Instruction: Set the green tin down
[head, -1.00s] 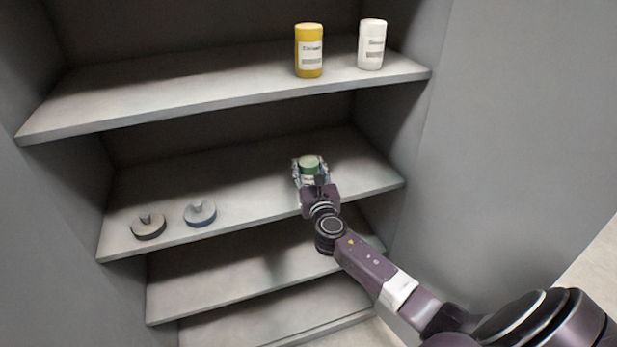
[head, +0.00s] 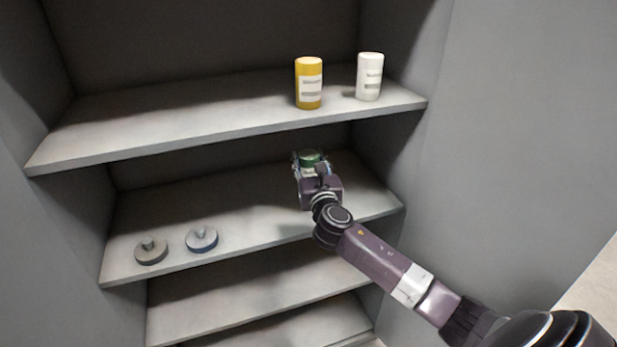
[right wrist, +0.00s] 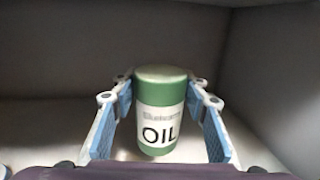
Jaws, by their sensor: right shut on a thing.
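The green tin (head: 309,157) is at the right part of the middle shelf (head: 228,222), upright. In the right wrist view the tin (right wrist: 160,113) shows a green top and a white label reading OIL. My right gripper (head: 310,163) is shut on the tin, with a blue-padded finger on each side of it. I cannot tell whether the tin's base touches the shelf. My left gripper is not in view.
A yellow bottle (head: 309,84) and a white bottle (head: 369,77) stand on the shelf above. Two round knobbed objects, one grey (head: 151,251) and one bluish (head: 201,239), lie at the middle shelf's left front. The shelf is clear between them and the tin.

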